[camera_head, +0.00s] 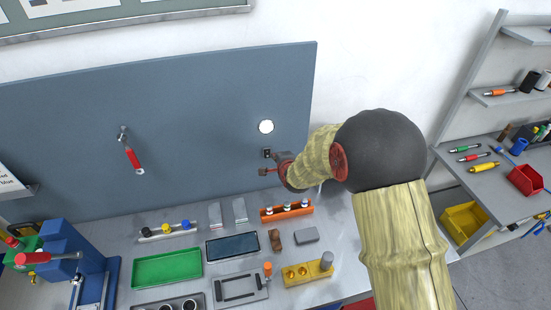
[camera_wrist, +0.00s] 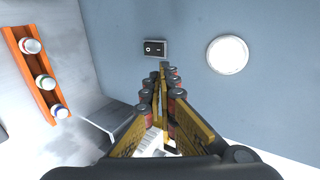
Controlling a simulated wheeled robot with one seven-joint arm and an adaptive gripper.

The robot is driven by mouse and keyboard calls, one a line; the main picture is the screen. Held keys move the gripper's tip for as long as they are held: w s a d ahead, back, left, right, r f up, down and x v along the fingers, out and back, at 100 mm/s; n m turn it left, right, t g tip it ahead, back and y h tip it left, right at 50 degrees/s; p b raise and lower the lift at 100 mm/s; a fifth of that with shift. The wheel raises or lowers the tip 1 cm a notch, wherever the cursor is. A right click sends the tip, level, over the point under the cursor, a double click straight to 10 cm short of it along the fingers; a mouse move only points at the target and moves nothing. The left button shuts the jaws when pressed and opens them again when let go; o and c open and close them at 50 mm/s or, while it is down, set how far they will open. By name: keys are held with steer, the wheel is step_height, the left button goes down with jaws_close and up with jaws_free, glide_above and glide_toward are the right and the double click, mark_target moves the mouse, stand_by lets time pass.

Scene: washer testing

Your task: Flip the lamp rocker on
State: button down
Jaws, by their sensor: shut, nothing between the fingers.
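The lamp rocker (camera_wrist: 154,48) is a small dark switch in a pale frame on the blue-grey panel, with an O mark on its left half and a bar mark on its right half in the wrist view. It also shows in the head view as a small dark spot (camera_head: 267,152) just below the round white lamp (camera_head: 266,127). The lamp (camera_wrist: 228,54) lies right of the rocker in the wrist view. My gripper (camera_wrist: 165,70) is shut and empty, its tips close below the rocker in that picture. I cannot tell whether they touch the panel. The rocker's face is unobstructed there.
An orange rack (camera_head: 287,212) with several round-topped pieces stands on the bench below the panel. A green tray (camera_head: 167,268) and a dark tray (camera_head: 233,246) lie left of it. A red-handled lever (camera_head: 133,158) sticks out from the panel further left. The panel around the lamp is clear.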

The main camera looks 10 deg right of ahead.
steer(key=shift+r+v, duration=0.2)
steer(key=shift+v, duration=1.75)
steer(key=shift+w, duration=0.15)
steer(key=s+f+n+g, duration=0.5)
steer(key=s+f+n, duration=0.25)
steer(key=s, duration=0.35)
steer(key=s+r+n+b, duration=0.2)
steer(key=s+b, duration=0.4)
steer(key=s, duration=0.3)
steer(key=s+r+n+b, duration=0.3)
steer(key=s+n+b, duration=0.2)
steer(key=s, duration=0.4)
steer(key=s+r+n+g+b, duration=0.1)
steer(key=s+r+n+b, duration=0.1)
steer(key=s+b, duration=0.5)
steer(key=shift+s+r+n, duration=0.35)
steer(key=shift+s+n, duration=0.4)
steer(key=shift+s, duration=0.5)
